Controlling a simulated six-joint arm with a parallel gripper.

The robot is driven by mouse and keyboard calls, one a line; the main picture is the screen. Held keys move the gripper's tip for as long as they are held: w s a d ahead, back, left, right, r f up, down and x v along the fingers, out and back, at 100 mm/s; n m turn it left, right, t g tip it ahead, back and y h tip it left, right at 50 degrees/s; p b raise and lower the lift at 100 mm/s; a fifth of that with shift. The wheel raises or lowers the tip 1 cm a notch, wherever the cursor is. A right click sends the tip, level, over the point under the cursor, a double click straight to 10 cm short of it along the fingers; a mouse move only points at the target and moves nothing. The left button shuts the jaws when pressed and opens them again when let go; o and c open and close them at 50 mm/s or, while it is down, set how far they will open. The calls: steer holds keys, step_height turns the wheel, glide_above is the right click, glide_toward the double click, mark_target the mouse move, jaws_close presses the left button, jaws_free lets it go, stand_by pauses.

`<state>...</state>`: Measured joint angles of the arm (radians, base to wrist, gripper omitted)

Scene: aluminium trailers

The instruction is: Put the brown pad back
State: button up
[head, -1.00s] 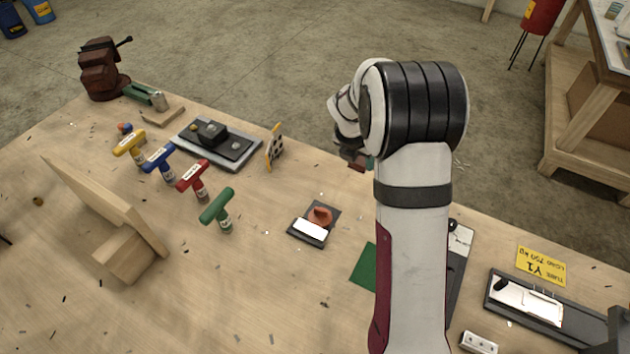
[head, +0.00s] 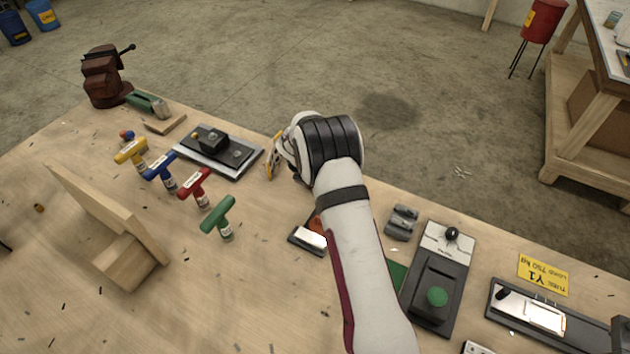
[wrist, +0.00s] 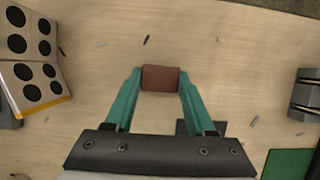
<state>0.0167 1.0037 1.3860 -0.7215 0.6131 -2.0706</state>
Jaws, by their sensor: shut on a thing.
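The brown pad (wrist: 160,78) is a small reddish-brown block in the wrist view. My gripper (wrist: 160,80) is shut on it, one teal finger on each side, with bare wood around it in the picture. A dark flat edge (wrist: 186,128) shows behind my right finger in the wrist view.
A dotted board (head: 272,158) stands left of my wrist, also in the wrist view (wrist: 35,62). Coloured T-handles (head: 218,217) stand left.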

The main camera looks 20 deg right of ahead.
steer(key=o, duration=1.3)
steer(key=shift+f, duration=0.1)
steer(key=s+a+r+m, duration=0.25)
steer(key=s+r, duration=0.25)
steer(key=r, duration=0.3)
steer(key=s+a+r+m, duration=0.1)
steer(key=s+r+m, duration=0.25)
steer(key=r, duration=0.45)
steer(key=s+a+r+m+g+y, duration=0.1)
steer(key=s+a+r+m, duration=0.1)
steer(key=s+m, duration=0.7)
steer(key=s+a+r+m+g+y, duration=0.1)
steer(key=s+a+m+y, duration=0.1)
steer(key=s+m, duration=0.6)
steer(key=s+a+r+m+g+y, duration=0.1)
steer(key=s+a+r+m+y, duration=0.1)
steer(key=s+m, duration=0.7)
steer(key=shift+s+a+r+m, duration=0.1)
steer(key=shift+s+a, duration=0.05)
steer(key=shift+s, duration=1.05)
steer(key=shift+s+a+r+m, duration=0.1)
steer(key=shift+s+a, duration=0.1)
steer(key=shift+s, duration=1)
steer(key=shift+s+a+r+m, duration=0.1)
steer(key=shift+s+a, duration=0.05)
steer(key=shift+s, duration=1.05)
